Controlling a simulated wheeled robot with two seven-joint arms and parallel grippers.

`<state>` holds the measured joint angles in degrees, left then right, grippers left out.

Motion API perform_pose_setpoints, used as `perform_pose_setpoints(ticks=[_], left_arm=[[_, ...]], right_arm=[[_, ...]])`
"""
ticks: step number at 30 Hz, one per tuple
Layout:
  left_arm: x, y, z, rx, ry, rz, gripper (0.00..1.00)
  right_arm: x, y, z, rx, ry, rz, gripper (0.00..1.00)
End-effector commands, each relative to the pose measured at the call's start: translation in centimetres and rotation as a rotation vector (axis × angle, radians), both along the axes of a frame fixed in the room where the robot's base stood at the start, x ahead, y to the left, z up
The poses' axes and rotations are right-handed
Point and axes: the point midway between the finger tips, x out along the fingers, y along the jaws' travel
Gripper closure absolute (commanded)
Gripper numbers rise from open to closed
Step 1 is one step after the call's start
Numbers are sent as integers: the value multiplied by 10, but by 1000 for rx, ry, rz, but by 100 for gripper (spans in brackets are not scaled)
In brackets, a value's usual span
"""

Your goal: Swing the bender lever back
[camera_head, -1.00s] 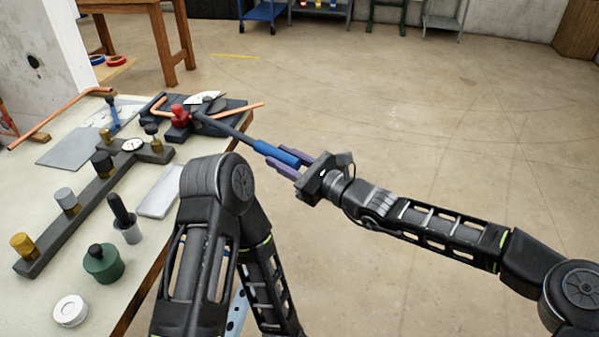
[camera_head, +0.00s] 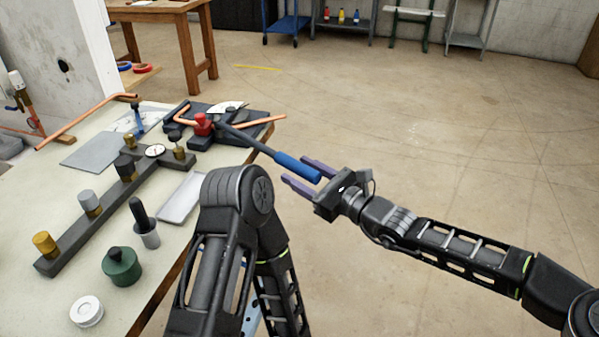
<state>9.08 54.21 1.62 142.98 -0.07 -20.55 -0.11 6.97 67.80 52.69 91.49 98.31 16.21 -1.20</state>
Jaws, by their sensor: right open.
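The bender (camera_head: 202,124) sits at the far end of the workbench with a red part on top. A copper pipe (camera_head: 262,121) passes through it and sticks out to the right. The bender lever (camera_head: 245,139) is a dark rod reaching right past the bench edge, ending in a blue handle (camera_head: 297,167). My right gripper (camera_head: 294,170) is open, its purple fingers on either side of the handle's end, with a visible gap around it. My left gripper is out of view; only my left arm's links show in front of the bench.
On the workbench (camera_head: 60,210) stand a dark bar with knobs and a dial (camera_head: 155,151), a green pot (camera_head: 121,267), a white disc (camera_head: 87,311) and a pale tray (camera_head: 182,198). A wooden table (camera_head: 160,14) stands behind. The floor to the right is clear.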

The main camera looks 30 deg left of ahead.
Motion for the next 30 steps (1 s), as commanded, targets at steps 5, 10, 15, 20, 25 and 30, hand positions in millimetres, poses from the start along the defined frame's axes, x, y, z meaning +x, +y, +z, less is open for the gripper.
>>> perform_pose_setpoints(ticks=[5,10,15,20,25,30], left_arm=[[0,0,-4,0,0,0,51],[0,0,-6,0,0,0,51],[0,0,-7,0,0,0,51],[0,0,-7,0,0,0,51],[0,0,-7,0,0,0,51],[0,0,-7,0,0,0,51]], right_arm=[[-5,-24,-2,-2,-2,-2,51],[-14,-51,-1,-3,-2,0,51],[-19,-67,-1,-1,0,1,51],[-21,-70,-1,0,0,2,51],[-20,-69,-1,0,0,2,51],[-20,-69,-1,-1,0,2,51]])
